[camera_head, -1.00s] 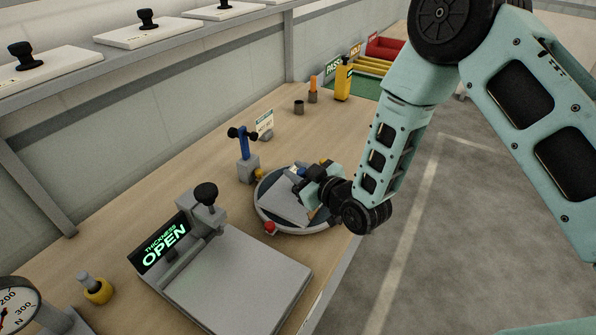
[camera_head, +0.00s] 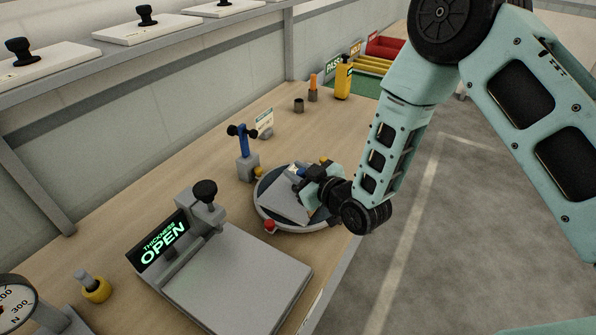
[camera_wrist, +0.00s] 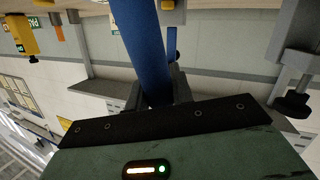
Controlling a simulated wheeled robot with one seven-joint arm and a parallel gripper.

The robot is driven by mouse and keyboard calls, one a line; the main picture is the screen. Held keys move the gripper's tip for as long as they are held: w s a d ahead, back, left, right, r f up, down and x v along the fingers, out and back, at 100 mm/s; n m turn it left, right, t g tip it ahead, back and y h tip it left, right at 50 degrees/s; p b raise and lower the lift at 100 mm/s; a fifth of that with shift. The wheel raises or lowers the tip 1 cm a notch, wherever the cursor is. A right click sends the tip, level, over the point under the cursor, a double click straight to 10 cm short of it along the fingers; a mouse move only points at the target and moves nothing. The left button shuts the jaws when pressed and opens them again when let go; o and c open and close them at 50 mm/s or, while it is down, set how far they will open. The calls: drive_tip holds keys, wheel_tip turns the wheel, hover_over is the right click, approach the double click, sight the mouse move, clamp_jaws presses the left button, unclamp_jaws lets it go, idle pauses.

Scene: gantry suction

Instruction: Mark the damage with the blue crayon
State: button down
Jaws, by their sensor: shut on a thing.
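My gripper (camera_head: 310,186) is over the round turntable (camera_head: 268,222) on the bench. In the wrist view my gripper (camera_wrist: 160,88) is shut on the blue crayon (camera_wrist: 141,40), a thick blue stick that runs out of the top of the picture. A grey square plate (camera_head: 285,207) lies on the turntable, partly hidden by my gripper. I cannot make out any damage on it, nor whether the crayon's tip touches it.
A blue post with black knobs (camera_head: 243,145) stands behind the turntable. A red knob (camera_head: 269,226) is at its front. The thickness gauge (camera_head: 235,280), reading OPEN, is in front. A yellow bottle (camera_head: 343,80) and colored trays (camera_head: 372,64) are at the back.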

drive_tip(key=shift+s+a+f+b, duration=0.1)
drive_tip(key=shift+s+a+b, duration=0.1)
drive_tip(key=shift+s+a, duration=0.4)
drive_tip(key=shift+s+a+r+b, duration=0.15)
drive_tip(key=shift+s+a, duration=0.15)
drive_tip(key=shift+s, duration=0.45)
drive_tip(key=shift+s+a+f+b, duration=0.2)
drive_tip(key=shift+s+a, duration=0.25)
drive_tip(key=shift+s, duration=0.25)
drive_tip(key=shift+r, duration=0.2)
wheel_tip(320, 180, up, 7)
drive_tip(key=p, duration=0.3)
drive_tip(key=shift+p, duration=0.35)
drive_tip(key=shift+d+f, duration=0.1)
idle(0.6)
